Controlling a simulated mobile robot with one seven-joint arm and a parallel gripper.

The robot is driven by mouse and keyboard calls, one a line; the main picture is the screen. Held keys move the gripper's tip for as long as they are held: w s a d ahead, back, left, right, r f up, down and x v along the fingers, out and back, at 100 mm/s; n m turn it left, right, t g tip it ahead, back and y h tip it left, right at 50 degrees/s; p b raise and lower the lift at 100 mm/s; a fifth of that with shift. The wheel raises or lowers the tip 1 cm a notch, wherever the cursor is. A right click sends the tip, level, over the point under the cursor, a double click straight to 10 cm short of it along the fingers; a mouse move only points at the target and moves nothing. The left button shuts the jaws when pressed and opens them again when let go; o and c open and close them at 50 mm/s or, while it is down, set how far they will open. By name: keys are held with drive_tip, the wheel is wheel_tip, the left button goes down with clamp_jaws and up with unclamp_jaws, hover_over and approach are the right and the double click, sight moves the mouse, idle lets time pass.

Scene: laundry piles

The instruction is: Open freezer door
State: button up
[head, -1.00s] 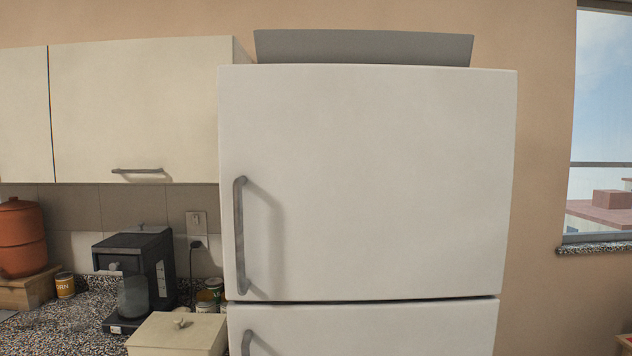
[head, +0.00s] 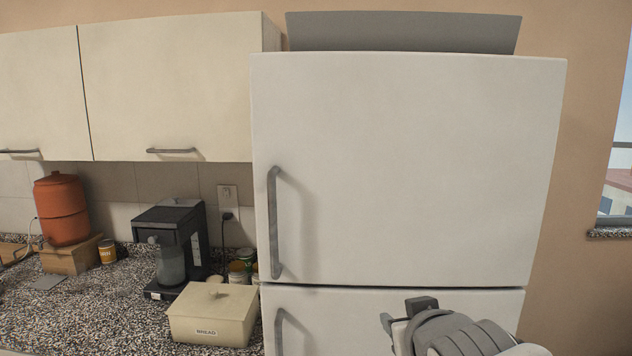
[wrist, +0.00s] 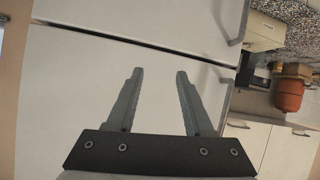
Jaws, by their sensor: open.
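The white fridge-freezer has an upper door (head: 410,170) and a lower door (head: 345,325), both shut, with a dark seam between them. No label shows which one is the freezer. The grey upright upper handle (head: 273,222) is on the upper door's left side; the lower handle (head: 279,335) is partly cut off by the frame. My gripper (wrist: 160,72) is open and empty. The wrist view is roughly upside down, with the fingers in front of the upper door and apart from the upper handle (wrist: 226,100). In the head view my gripper is low, right of both handles.
A speckled counter (head: 85,305) left of the fridge holds a bread box (head: 213,315), a coffee machine (head: 172,250), cans and a terracotta pot (head: 62,210). Wall cabinets (head: 170,85) hang above. A window (head: 618,150) is at right.

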drive_tip(key=w+a+r+n+t+y+p, duration=0.2)
drive_tip(key=w+a+r+t+y+p, duration=0.15)
drive_tip(key=a+r, duration=0.35)
drive_tip(key=n+y+p, duration=0.3)
drive_tip(key=y, duration=0.3)
approach(274, 204)
drive_tip(key=shift+g, duration=0.25)
drive_tip(key=b+x, duration=0.2)
drive_tip(key=x, duration=0.9)
drive_tip(key=shift+r, duration=0.15)
drive_tip(key=shift+d, duration=0.1)
clamp_jaws()
